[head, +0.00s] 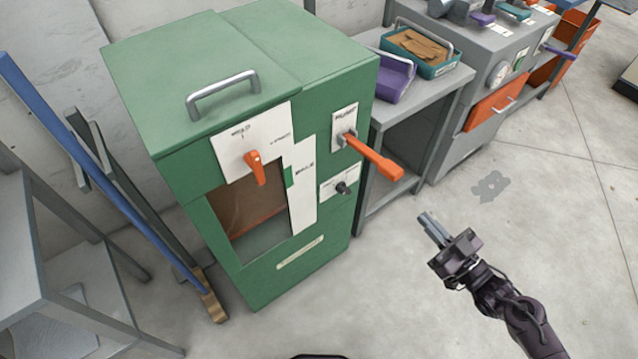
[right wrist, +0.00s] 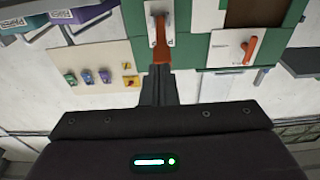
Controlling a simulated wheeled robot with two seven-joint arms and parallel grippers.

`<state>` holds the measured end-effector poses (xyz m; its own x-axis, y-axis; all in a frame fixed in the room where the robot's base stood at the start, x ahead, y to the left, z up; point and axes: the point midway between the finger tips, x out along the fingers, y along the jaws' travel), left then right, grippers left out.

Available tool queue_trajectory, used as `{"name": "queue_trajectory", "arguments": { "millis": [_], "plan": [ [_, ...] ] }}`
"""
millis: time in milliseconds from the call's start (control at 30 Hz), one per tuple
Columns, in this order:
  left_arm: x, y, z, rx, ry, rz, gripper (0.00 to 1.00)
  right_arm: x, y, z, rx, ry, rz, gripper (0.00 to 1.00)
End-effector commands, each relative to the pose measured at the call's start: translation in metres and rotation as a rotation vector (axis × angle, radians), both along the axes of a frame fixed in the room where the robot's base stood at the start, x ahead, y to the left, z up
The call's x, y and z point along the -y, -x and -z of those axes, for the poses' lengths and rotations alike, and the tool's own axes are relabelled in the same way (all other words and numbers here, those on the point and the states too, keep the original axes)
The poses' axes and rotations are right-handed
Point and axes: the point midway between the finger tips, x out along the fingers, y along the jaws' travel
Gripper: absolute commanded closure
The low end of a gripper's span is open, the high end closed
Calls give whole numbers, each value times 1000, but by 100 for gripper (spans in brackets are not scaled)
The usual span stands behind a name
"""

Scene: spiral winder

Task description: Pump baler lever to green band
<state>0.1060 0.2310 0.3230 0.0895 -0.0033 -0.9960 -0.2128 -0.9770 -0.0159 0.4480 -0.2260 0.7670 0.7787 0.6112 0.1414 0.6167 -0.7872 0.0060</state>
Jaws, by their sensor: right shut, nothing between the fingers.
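The green baler (head: 330,85) stands left of centre in the head view. Its orange pump lever (head: 375,158) sticks out from a white plate on the right of the front. A smaller orange handle (head: 257,168) points down on the left plate. My right gripper (head: 431,226) is shut and empty, apart from the lever, to its lower right. In the right wrist view the lever (right wrist: 161,48) shows just beyond the fingertips (right wrist: 158,76). My left gripper is not in view.
A grey table (head: 425,100) beside the baler holds a purple tray (head: 395,80) and a teal bin (head: 440,65). A grey machine (head: 480,75) stands farther right. A blue bar (head: 75,140) leans at left.

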Motion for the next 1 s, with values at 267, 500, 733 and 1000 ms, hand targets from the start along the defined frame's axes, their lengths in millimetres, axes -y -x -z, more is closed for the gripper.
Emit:
{"name": "queue_trajectory", "arguments": {
  "millis": [267, 500, 733, 1000],
  "plan": [
    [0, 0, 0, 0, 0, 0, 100, 0, 0, 0, 0, 0, 0, 100],
    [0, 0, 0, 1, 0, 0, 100, 0, 0, 0, 0, 0, 0, 100],
    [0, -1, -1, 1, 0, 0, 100, 0, 0, -1, -1, 1, -1, 100],
    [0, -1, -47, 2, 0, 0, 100, -13, -15, -56, -84, 94, -64, 100]
  ]
}}
